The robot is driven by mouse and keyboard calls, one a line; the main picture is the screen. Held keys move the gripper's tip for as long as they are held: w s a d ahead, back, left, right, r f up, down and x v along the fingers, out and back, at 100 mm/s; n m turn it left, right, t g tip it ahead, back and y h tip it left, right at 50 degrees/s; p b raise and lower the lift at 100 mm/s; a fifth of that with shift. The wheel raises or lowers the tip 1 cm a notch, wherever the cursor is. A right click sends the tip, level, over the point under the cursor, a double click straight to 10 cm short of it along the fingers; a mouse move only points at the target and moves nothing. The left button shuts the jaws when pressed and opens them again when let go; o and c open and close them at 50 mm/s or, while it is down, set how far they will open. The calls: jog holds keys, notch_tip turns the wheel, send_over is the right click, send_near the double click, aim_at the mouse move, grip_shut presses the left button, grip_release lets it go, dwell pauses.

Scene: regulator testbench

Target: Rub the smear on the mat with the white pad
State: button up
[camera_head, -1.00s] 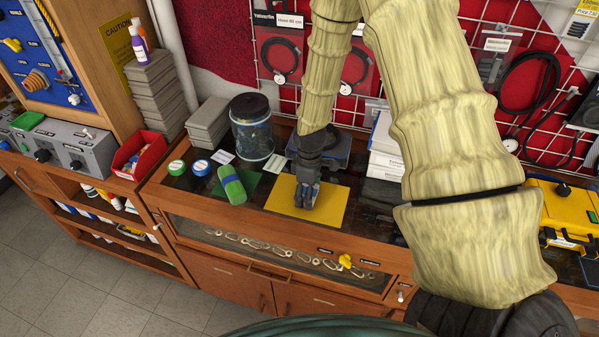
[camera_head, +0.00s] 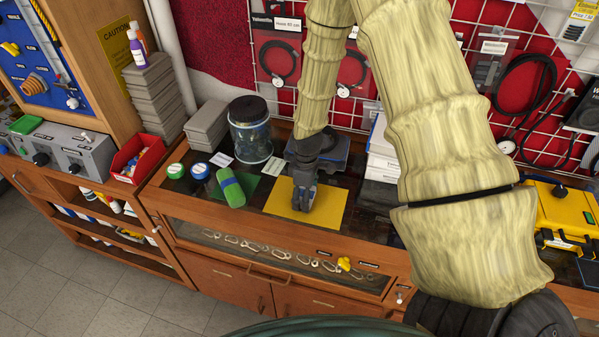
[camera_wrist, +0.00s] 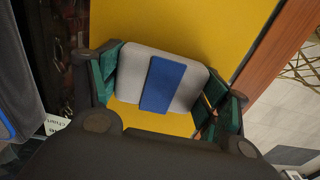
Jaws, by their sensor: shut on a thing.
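The yellow mat (camera_head: 331,209) lies on the counter top. My gripper (camera_head: 303,205) is over the middle of the mat, pointing down. In the wrist view my gripper (camera_wrist: 168,92) is shut on the white pad (camera_wrist: 132,72), which has a blue strip across its middle. The pad is down at the mat (camera_wrist: 205,22); I cannot tell whether it touches. No smear shows on the visible part of the mat; the gripper and pad hide some of it.
Stacked white boxes (camera_head: 382,150) are behind right. The counter's wooden front edge (camera_head: 290,236) is close to the mat.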

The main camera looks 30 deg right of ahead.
jog(key=shift+w+a, duration=0.4)
jog(key=shift+a, duration=0.2)
jog(key=shift+c, duration=0.2)
jog(key=r+p, duration=0.1)
jog(key=r, duration=0.2)
jog(key=shift+w+d+r+p, duration=0.1)
jog(key=shift+w+r+p, duration=0.1)
jog(key=shift+r+p, duration=0.15)
jog(key=shift+s+r+p, duration=0.3)
jog(key=shift+r+p, duration=0.25)
jog(key=shift+r, duration=0.2)
jog(key=shift+w+r+p, duration=0.25)
jog(key=shift+r+p, duration=0.55)
jog(key=shift+r, duration=0.2)
jog(key=shift+s+r+p, duration=0.15)
jog(key=shift+r+p, duration=0.35)
jog(key=shift+r, duration=0.25)
